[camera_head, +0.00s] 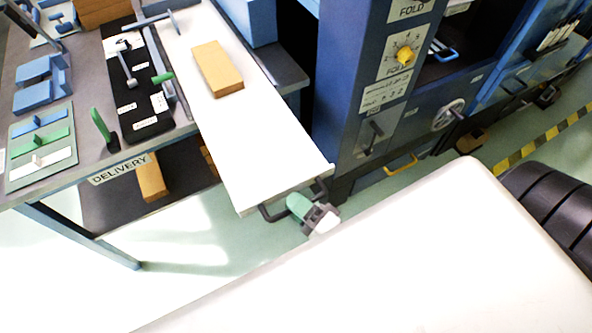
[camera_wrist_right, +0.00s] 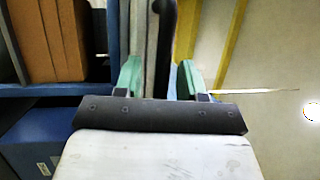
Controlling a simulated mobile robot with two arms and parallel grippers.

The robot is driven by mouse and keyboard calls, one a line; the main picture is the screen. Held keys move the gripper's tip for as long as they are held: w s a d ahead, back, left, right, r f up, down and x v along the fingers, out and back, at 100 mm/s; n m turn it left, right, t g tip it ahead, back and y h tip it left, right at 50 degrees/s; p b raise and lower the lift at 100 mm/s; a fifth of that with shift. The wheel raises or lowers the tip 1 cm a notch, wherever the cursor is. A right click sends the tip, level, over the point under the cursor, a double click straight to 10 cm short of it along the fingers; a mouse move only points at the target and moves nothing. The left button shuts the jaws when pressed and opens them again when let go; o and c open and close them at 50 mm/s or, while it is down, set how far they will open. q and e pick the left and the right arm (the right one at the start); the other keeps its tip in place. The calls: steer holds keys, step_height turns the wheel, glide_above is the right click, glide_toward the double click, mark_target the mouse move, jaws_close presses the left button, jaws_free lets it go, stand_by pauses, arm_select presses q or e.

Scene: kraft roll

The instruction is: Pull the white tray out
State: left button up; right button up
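The white tray (camera_head: 262,133) is a long flat board, reaching from the delivery table past the blue machine toward me. A tan block (camera_head: 217,68) lies on it. A dark handle (camera_head: 270,214) is at its near end; it also shows as a dark upright bar in the right wrist view (camera_wrist_right: 165,40). My right gripper (camera_head: 300,207) is at the right part of this handle. Its green fingers (camera_wrist_right: 160,78) stand apart on both sides of the bar, with gaps visible beside it. Contact with the bar cannot be made out. My left gripper is not in view.
The blue machine (camera_head: 350,90) with its knob and panels stands close along the tray's right side. The delivery table (camera_head: 85,160) on the left carries tools and coloured pieces. Tan blocks (camera_head: 151,178) lie on its lower shelf. Open floor (camera_head: 190,235) lies before the table.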

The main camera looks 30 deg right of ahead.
steer(key=b+v, duration=0.1)
steer(key=v, duration=0.9)
steer(key=shift+s+d+b, duration=0.2)
steer(key=shift+s+b, duration=0.15)
steer(key=shift+b, duration=0.05)
